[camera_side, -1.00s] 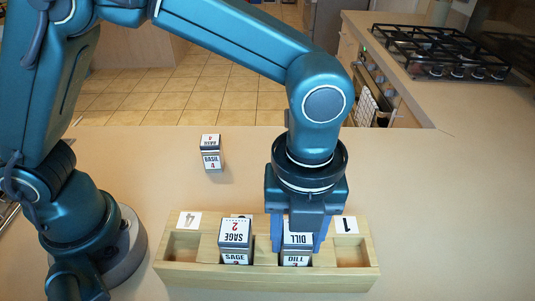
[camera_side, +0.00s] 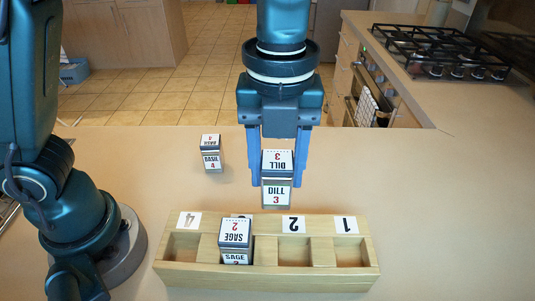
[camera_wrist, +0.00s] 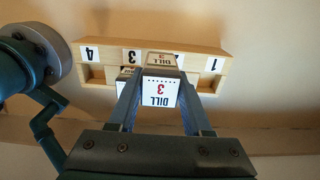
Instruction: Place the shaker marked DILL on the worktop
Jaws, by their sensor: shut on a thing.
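The DILL shaker (camera_side: 277,180), a white-labelled block marked 3, hangs upright in my gripper (camera_side: 278,178), whose blue fingers are shut on its sides. It is raised above and behind the wooden rack in the side view. In the wrist view the DILL shaker (camera_wrist: 160,90) sits between my fingertips (camera_wrist: 160,95), hiding part of the rack. The worktop (camera_side: 430,200) is the pale tan surface under the rack and around it.
The wooden rack (camera_side: 208,275) has slots labelled 4, 2 and 1 that look empty. The BASIL shaker (camera_side: 211,155) stands on the worktop behind. Clear worktop lies to the right.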

